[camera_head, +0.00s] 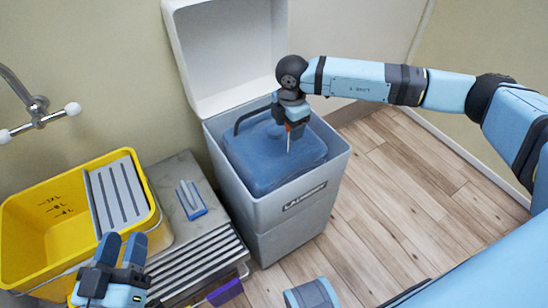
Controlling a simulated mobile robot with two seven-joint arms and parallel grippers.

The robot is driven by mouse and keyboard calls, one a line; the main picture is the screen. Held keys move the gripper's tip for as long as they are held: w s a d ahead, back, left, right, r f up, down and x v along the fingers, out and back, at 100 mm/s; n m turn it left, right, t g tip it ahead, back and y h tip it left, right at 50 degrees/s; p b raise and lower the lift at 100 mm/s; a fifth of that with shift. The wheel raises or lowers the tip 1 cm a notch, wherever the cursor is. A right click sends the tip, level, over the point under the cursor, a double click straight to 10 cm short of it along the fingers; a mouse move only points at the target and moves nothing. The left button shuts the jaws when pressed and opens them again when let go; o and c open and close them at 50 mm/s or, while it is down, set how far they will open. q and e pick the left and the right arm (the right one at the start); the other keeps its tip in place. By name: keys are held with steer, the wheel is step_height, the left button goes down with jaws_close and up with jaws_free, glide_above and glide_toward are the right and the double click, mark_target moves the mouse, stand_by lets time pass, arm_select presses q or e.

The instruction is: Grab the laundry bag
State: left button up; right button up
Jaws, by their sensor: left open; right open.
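The blue laundry bag (262,163) sits inside a grey open bin (305,225) with dark lettering on its front. A dark curved handle (251,112) stands up at the bag's upper left. My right gripper (289,137) is open, pointing down over the bag's upper right part; it hides part of the bag behind it. I cannot tell whether its fingers touch the bag. My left gripper (122,247) is open and empty at the lower left, in front of the yellow bucket, away from the bag.
The bin's white lid (225,50) stands open at the back. A yellow bucket (35,215) with a grey wringer (118,195) is at the left, beside a low bench (180,222) bearing a blue-grey clip-like item (191,200). A wall tap (38,112) juts out above. Wooden floor (385,200) is clear at right.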

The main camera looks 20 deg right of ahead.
jaws_close()
stand_by(1.3)
